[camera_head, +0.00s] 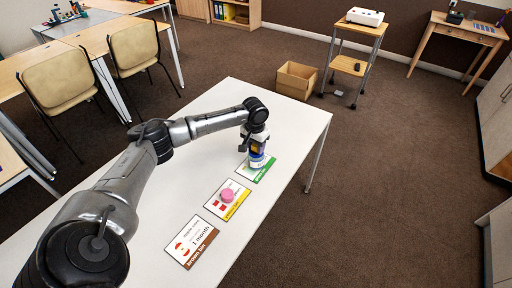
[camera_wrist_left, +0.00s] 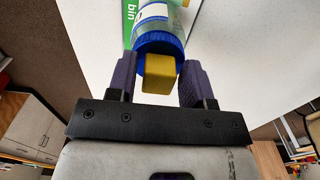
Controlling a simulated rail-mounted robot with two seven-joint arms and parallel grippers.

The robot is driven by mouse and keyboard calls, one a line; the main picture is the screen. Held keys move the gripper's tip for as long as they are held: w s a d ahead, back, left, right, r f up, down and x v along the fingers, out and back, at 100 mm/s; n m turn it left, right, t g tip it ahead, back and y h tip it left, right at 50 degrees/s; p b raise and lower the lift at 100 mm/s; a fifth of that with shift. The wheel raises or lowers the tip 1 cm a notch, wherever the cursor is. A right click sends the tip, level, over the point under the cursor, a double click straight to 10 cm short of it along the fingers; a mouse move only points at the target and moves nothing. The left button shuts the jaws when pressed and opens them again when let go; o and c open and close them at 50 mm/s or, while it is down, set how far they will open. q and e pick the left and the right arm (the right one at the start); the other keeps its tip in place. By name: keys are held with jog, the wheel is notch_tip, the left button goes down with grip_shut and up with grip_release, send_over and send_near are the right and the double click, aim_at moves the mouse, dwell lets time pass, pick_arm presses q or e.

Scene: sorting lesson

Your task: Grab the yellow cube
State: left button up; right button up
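The yellow cube (camera_wrist_left: 158,75) appears in the left wrist view between the two purple fingers of my left gripper (camera_wrist_left: 158,82). A narrow gap shows on each side of it, so the gripper looks open around the cube. The cube appears to be at the blue lid (camera_wrist_left: 160,43) of a clear jar. In the head view the left gripper (camera_head: 257,146) points down over this jar (camera_head: 257,162), which stands on the green-edged card (camera_head: 262,174). The cube is mostly hidden there by the gripper. My right gripper is not in view.
A pink round object (camera_head: 227,195) lies on the yellow-edged card (camera_head: 237,207). A brown-edged card (camera_head: 191,242) lies nearer on the white table (camera_head: 285,118). A cardboard box (camera_head: 296,80) stands on the floor beyond. The table's right side is clear.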

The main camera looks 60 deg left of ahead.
pick_arm(q)
jog(key=c, duration=0.7)
jog(key=shift+o, duration=0.2)
jog(key=shift+r, duration=0.1)
